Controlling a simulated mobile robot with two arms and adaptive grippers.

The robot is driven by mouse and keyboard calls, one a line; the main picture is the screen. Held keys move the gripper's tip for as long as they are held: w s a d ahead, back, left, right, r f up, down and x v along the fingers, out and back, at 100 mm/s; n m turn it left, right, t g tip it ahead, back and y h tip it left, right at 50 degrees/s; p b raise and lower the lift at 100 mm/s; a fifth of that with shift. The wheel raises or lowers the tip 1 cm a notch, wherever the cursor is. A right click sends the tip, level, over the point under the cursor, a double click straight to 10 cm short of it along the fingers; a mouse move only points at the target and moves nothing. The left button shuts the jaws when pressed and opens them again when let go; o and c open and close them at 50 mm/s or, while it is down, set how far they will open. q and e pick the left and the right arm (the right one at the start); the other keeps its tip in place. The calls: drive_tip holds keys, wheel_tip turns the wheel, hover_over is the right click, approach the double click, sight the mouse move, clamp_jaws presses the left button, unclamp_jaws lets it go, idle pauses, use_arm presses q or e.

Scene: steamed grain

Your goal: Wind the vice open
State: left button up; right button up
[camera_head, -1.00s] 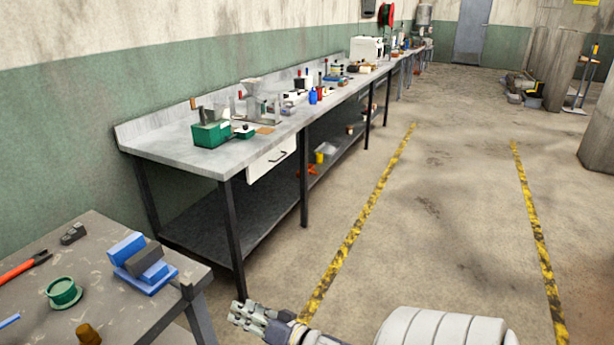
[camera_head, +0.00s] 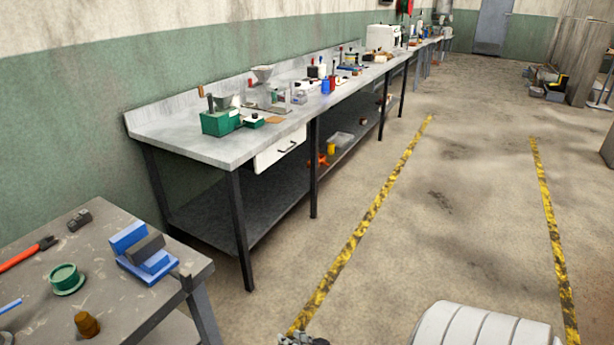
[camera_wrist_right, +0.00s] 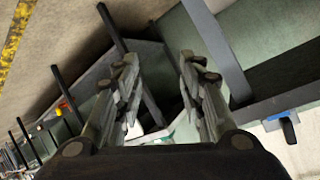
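The blue vice (camera_head: 157,263) with a grey block-like middle part sits at the right edge of the near worktable in the head view. I cannot tell how far its jaws are apart. A small piece of blue shows at the right of the right wrist view (camera_wrist_right: 282,116), possibly part of the vice. My right gripper (camera_wrist_right: 158,75) is open and empty in the wrist view, its fingers apart. In the head view only its tip shows at the bottom edge, to the right of the worktable and away from the vice. My left gripper is not in view.
The near worktable (camera_head: 112,288) also holds a red-handled tool (camera_head: 25,255), a green round dish (camera_head: 66,279) and a brown knob-like piece (camera_head: 87,324). A long bench (camera_head: 190,143) with several items runs along the wall. The floor between the yellow-black lines (camera_head: 370,217) is clear.

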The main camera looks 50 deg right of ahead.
drive_tip(key=shift+s+d+f+g, duration=0.2)
drive_tip(key=shift+s+f, duration=0.25)
drive_tip(key=shift+f, duration=0.15)
drive_tip(key=shift+s+d+f+g, duration=0.2)
drive_tip(key=shift+s+f, duration=0.25)
drive_tip(key=shift+f, duration=0.15)
drive_tip(key=shift+a, duration=0.1)
drive_tip(key=n+t+y, duration=0.4)
drive_tip(key=n+t, duration=0.2)
drive_tip(key=n, duration=0.1)
approach(190, 280)
drive_tip(key=w, duration=0.3)
drive_tip(key=w+a, duration=0.1)
drive_tip(key=w, duration=0.3)
drive_tip(key=w+a, duration=0.1)
drive_tip(key=w, duration=0.2)
drive_tip(key=shift+w, duration=0.15)
clamp_jaws()
